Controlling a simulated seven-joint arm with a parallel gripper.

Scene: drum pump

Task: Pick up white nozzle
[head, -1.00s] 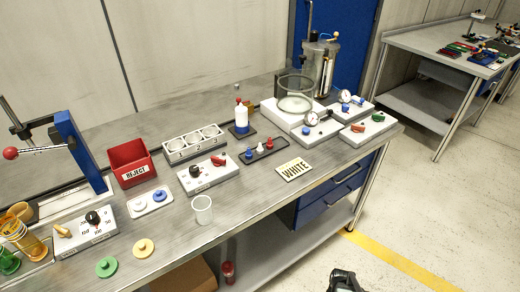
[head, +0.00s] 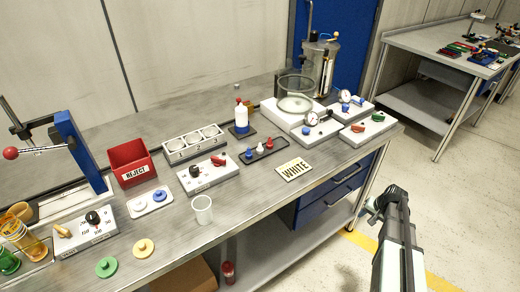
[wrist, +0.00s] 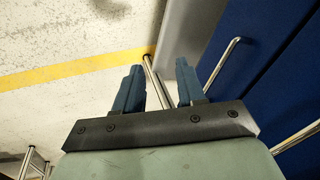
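The white nozzle (head: 260,149) appears to be the small pale piece in the middle of a dark tray (head: 282,146) on the bench. It stands between a blue nozzle (head: 249,154) and a red nozzle (head: 270,144). My gripper (head: 373,207) is off the bench's front edge at the lower right, well away from the tray. In the wrist view, my gripper (wrist: 157,77) has its two fingers apart with nothing between them. The wrist view shows no nozzle, only floor, a blue drawer front and a bench leg.
A knob box (head: 207,173) is to the left, gauge units (head: 314,130) to the right. Blue drawers (head: 335,190) are under the bench edge.

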